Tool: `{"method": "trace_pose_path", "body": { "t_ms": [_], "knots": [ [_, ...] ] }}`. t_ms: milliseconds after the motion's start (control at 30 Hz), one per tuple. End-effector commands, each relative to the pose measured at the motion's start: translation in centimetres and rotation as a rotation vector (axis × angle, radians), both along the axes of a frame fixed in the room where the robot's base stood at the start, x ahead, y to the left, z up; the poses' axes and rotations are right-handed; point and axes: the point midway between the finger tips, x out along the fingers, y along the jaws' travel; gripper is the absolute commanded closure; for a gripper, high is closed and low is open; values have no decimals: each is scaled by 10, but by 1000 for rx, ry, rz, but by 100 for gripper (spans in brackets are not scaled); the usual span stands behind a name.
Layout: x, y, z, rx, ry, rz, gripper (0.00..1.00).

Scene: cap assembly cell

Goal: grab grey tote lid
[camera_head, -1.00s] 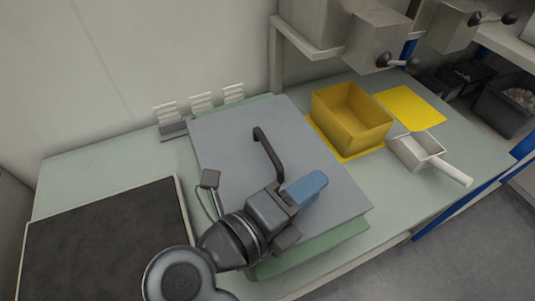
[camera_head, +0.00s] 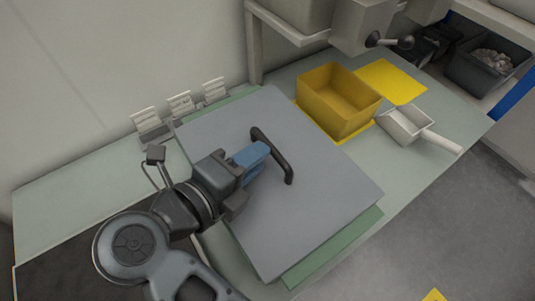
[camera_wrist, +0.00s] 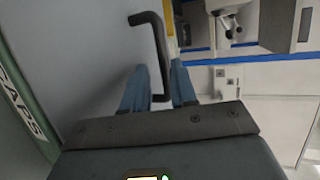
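The grey tote lid (camera_head: 310,215) is a large flat grey panel with a dark bar handle (camera_head: 284,165) near its middle. My gripper (camera_head: 262,156) has blue fingers and is at the handle, over the lid. In the wrist view, the handle (camera_wrist: 159,40) runs down between the two blue fingers (camera_wrist: 159,72), which are apart on either side of it. A gap shows between the handle and the left finger; the right finger is close to the handle, and contact cannot be told.
A green surface (camera_head: 335,248) shows beneath the lid's edge, lettered CAPS in the wrist view (camera_wrist: 22,105). A yellow bin (camera_head: 338,108) and a white scoop (camera_head: 410,125) stand right of the lid. Small white cards (camera_head: 180,104) stand behind it. A dark bin (camera_head: 490,68) is at far right.

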Motion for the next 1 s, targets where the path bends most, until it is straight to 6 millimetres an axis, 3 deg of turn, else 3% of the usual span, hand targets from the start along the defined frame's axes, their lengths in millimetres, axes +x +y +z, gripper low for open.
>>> {"method": "trace_pose_path", "body": {
  "t_ms": [300, 633, 900, 1000],
  "knots": [
    [31, -26, -10, -1, 0, -1, 73],
    [36, -30, -13, -1, -1, 0, 73],
    [36, -30, -13, 0, 0, 0, 99],
    [36, -30, -13, 0, 0, 0, 100]
  ]
}}
